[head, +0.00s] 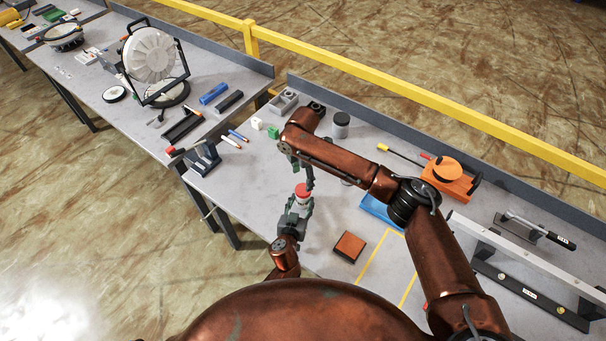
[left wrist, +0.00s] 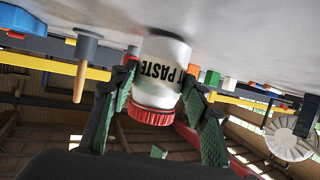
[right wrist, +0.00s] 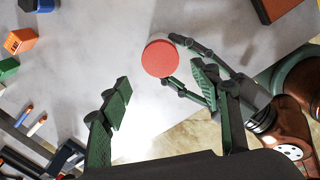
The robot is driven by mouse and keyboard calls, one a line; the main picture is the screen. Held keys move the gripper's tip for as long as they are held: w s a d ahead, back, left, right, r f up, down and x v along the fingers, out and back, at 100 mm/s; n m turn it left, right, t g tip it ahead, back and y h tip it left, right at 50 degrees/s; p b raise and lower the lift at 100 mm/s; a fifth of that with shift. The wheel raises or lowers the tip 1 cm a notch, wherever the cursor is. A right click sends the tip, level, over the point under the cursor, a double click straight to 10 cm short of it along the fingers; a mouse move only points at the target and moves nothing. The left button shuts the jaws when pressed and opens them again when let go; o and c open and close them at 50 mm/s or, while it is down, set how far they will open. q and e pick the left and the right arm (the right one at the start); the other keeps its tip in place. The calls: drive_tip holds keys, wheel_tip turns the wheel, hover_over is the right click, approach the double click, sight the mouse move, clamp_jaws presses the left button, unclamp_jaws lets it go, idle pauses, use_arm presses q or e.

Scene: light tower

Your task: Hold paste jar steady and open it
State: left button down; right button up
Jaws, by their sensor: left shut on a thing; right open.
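The paste jar (left wrist: 162,68) is white with dark "PASTE" lettering, and its red lid (right wrist: 160,58) is on. My left gripper (head: 298,212) is shut around the jar's sides, with a green-padded finger on each side in the left wrist view. The jar's base is at or close to the tabletop; I cannot tell whether it touches. In the head view the red lid (head: 303,190) shows just below my right gripper (head: 304,180). In the right wrist view my right gripper (right wrist: 160,95) is open and empty, with the lid beyond its fingertips, nearer the right finger.
A brown square block (head: 349,247) and a blue tray (head: 380,212) lie to the right. A grey can (head: 340,124), a green block (head: 273,132) and a white cube (head: 257,123) stand farther back. An orange object (head: 447,178) is behind my right arm. Bare tabletop surrounds the jar.

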sight(303, 189)
use_arm(q)
drive_tip(key=shift+r, duration=0.1)
use_arm(e)
drive_tip(key=m, duration=0.4)
drive_tip(key=shift+r, duration=0.3)
drive_tip(key=m, duration=0.4)
drive_tip(key=shift+r, duration=0.3)
drive_tip(key=shift+f+m, duration=0.3)
drive_tip(key=shift+f, duration=0.15)
drive_tip(key=shift+w+f, duration=0.1)
drive_tip(key=shift+f, duration=3.45)
drive_tip(key=shift+c, duration=0.4)
drive_tip(key=c, duration=1.1)
drive_tip(key=shift+c, duration=0.2)
drive_tip(key=shift+r, duration=0.15)
drive_tip(key=shift+d+r, duration=0.1)
drive_tip(key=shift+r, duration=0.9)
